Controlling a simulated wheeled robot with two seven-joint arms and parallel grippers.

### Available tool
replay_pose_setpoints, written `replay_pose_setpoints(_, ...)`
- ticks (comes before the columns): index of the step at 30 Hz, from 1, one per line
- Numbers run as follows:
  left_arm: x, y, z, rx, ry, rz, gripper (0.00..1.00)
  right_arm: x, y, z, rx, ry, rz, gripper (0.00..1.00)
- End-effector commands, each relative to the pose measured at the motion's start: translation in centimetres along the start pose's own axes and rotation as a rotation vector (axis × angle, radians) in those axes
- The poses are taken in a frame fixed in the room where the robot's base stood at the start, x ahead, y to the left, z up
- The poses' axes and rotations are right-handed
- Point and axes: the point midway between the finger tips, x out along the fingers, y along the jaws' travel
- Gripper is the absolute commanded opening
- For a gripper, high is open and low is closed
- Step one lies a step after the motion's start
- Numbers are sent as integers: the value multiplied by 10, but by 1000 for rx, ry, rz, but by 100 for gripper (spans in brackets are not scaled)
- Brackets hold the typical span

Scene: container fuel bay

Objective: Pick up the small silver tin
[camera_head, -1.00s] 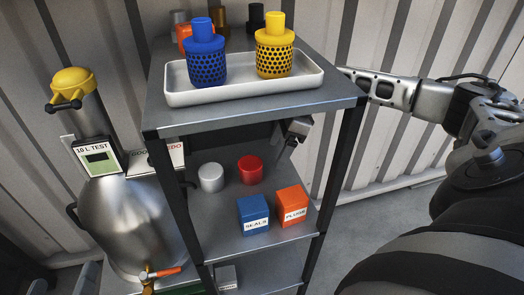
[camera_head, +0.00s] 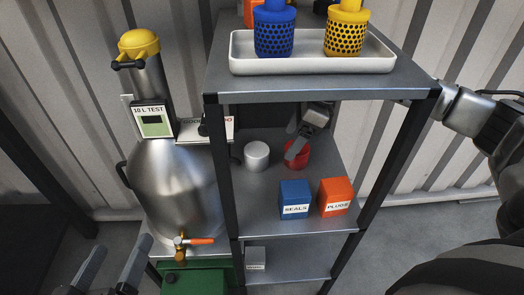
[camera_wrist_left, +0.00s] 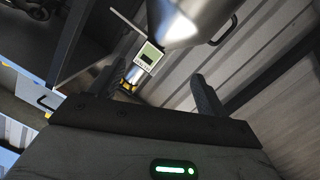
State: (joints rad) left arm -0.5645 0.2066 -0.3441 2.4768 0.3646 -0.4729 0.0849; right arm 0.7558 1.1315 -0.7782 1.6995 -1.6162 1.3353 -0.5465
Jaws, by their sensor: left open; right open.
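The small silver tin (camera_head: 256,157) stands upright on the middle shelf (camera_head: 262,190), towards its left side. A red tin (camera_head: 301,159) stands to its right. My right gripper (camera_head: 294,138) reaches in under the top shelf from the back right. It is open and empty, its fingers to the right of the silver tin and partly in front of the red tin. My left gripper (camera_head: 110,268) is open and empty at the lower left, well away from the tin. Its fingers also show in the left wrist view (camera_wrist_left: 168,88), where the tin is not seen.
A blue SEALS box (camera_head: 295,198) and an orange PLUGS box (camera_head: 335,196) stand at the shelf's front. A white tray (camera_head: 312,65) with blue and yellow pieces sits above. Dark posts frame the rack. A steel test can (camera_head: 172,185) stands at left.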

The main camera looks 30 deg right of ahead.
Motion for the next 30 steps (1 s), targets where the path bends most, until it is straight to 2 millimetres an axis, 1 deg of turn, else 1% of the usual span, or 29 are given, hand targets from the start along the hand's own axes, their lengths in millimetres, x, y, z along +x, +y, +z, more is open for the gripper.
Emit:
replay_pose_setpoints(1,0,0,2,-8,6,5,77,6,2,11,-5,-5,1,79)
replay_pose_setpoints(10,2,2,2,-56,34,35,77,29,12,65,-4,-4,0,79)
replay_pose_setpoints(11,2,3,-1,-53,51,41,77,38,12,60,1,2,1,79)
replay_pose_setpoints(12,2,4,-8,-38,81,50,77,46,11,59,2,2,2,79)
replay_pose_setpoints(15,5,5,-18,-3,131,63,77,59,12,59,1,1,1,79)
replay_pose_setpoints(18,7,5,-27,61,177,73,77,69,11,59,1,0,0,79)
replay_pose_setpoints(23,8,5,-33,97,210,77,77,76,11,60,1,0,0,79)
replay_pose_setpoints(30,8,5,-34,101,212,76,77,76,11,60,1,1,0,79)
